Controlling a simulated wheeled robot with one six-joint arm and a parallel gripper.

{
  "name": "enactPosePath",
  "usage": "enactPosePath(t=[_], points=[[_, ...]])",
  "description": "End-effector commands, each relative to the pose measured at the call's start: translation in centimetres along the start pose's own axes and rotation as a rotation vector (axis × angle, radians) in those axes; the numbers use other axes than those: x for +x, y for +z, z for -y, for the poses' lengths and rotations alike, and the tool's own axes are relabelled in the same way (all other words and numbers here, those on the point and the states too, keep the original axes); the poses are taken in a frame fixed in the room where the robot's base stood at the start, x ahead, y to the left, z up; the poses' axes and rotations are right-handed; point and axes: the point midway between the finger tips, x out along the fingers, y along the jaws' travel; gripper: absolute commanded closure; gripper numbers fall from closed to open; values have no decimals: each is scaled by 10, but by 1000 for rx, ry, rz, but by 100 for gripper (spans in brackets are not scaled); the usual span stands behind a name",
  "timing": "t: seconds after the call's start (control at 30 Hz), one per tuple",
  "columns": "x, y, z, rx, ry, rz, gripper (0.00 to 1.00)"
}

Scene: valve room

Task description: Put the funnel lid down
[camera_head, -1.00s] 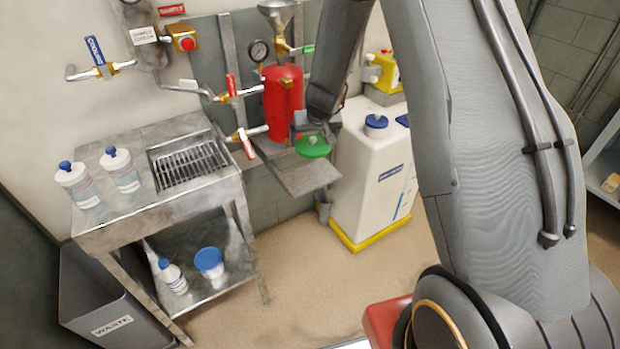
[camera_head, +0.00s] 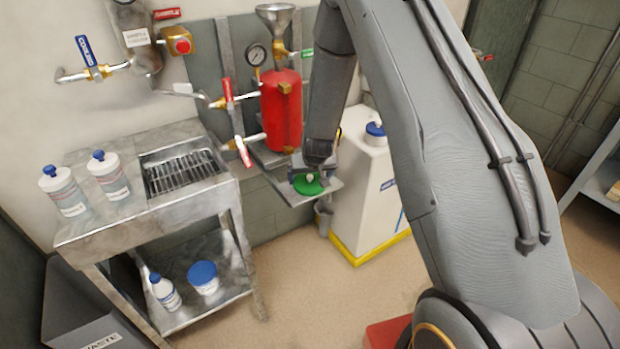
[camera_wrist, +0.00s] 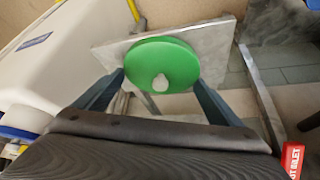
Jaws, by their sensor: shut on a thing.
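The green round funnel lid (camera_head: 308,184) with a pale knob shows at the end of my arm in the head view. It also shows in the wrist view (camera_wrist: 163,66), with a finger of my gripper (camera_wrist: 161,92) at each side of its rim. My gripper (camera_head: 309,178) is shut on the lid. The lid is over a small grey metal shelf (camera_head: 328,187) below the red vessel. Whether it touches the shelf or hangs just above it I cannot tell. The steel funnel (camera_head: 279,16) stands uncovered above the red vessel (camera_head: 282,112).
A white tank (camera_head: 365,190) with a blue cap stands close to the right of the shelf. A red-handled valve (camera_head: 243,150) sticks out to the left. A steel bench (camera_head: 125,228) with a grate and bottles is further left.

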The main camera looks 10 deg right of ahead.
Motion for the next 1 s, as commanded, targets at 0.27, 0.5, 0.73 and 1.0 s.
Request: enactPosePath(t=[0.27,0.5,0.73,1.0], points=[[1,1,0,0,0,0,32],[4,2,0,-1,0,1,0],[2,2,0,-1,0,0,0],[-26,0,0,-1,-1,-2,0]])
